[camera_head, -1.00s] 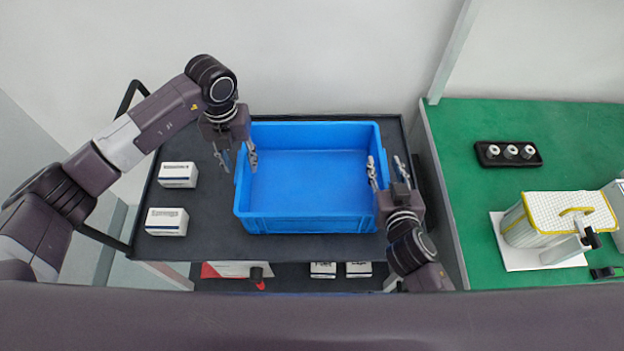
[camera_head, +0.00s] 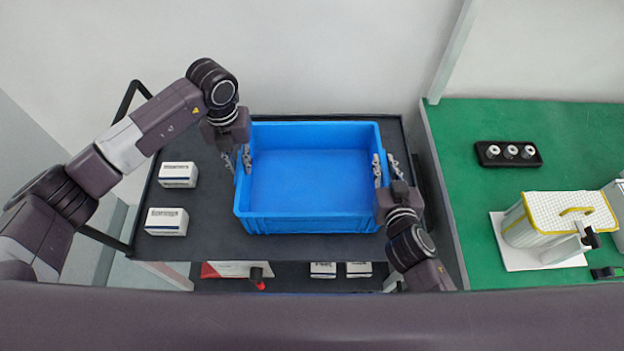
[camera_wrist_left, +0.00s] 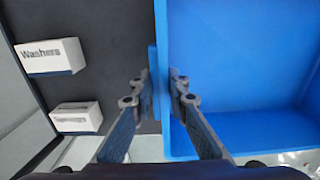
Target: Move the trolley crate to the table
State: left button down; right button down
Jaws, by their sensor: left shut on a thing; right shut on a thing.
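The blue crate (camera_head: 310,226) is empty and sits upright on the dark top of the trolley (camera_head: 205,240). My left gripper (camera_head: 240,160) is shut on the crate's left wall, one finger inside and one outside. The left wrist view shows its fingers (camera_wrist_left: 161,85) on either side of the wall of the crate (camera_wrist_left: 245,60). My right gripper (camera_head: 385,170) is shut on the crate's right wall in the same way. The table (camera_head: 450,150) with a green top stands to the right of the trolley.
Two white boxes (camera_head: 178,175) (camera_head: 167,221) lie on the trolley left of the crate. On the table are a black tray with silver parts (camera_head: 509,153) and a white machine with a yellow-edged lid (camera_head: 570,212). The table's near left area is bare. Items show on the trolley's lower shelf (camera_head: 300,280).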

pick_arm(q)
jog(key=shift+w+r, duration=0.15)
jog(key=shift+r, duration=0.1)
pick_arm(e)
jog(key=shift+w+r, duration=0.1)
jog(key=shift+r, duration=0.15)
